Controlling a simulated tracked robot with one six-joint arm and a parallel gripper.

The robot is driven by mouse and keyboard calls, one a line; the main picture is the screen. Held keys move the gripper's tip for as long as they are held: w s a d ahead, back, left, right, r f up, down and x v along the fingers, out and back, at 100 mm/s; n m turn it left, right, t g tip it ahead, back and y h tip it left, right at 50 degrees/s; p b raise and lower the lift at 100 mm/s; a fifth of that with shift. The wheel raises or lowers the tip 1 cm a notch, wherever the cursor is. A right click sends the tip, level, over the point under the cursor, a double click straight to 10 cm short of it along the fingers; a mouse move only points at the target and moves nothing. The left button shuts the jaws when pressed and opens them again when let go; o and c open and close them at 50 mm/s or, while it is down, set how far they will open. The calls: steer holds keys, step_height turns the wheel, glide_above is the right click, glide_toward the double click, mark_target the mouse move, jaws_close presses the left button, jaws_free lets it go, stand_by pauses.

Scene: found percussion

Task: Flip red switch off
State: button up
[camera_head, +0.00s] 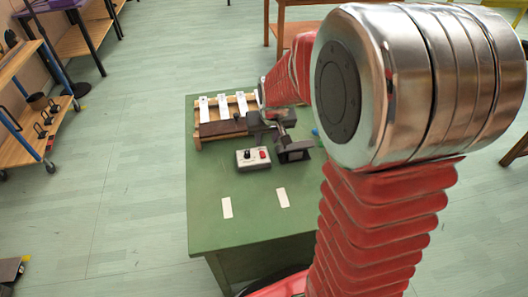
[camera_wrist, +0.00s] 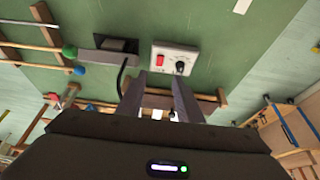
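A small light-grey control box (camera_head: 253,164) stands on the green table, with a red switch (camera_head: 263,154) on its right side and a black knob (camera_head: 247,155) on its left. In the wrist view the box (camera_wrist: 190,49) is ahead of the fingers, with the red switch (camera_wrist: 160,62) on its left and the black knob (camera_wrist: 180,67) beside it. My gripper (camera_wrist: 160,78) has its two fingers apart, with nothing seen held between them. Its tips appear close to the box's switch side; contact cannot be told. In the head view my gripper is small and partly overlapped by my arm.
A dark device (camera_head: 295,151) with a cable sits right of the box. A wooden frame with white bars (camera_head: 224,106) stands behind. Green (camera_wrist: 70,51) and blue (camera_wrist: 79,70) balls show in the wrist view. The table front (camera_head: 255,225) is mostly clear, with two white strips.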

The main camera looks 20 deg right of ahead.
mark_target(263, 155)
steer(key=shift+x, duration=6.3)
steer(key=shift+a, duration=0.1)
steer(key=shift+c, duration=0.5)
jaws_close()
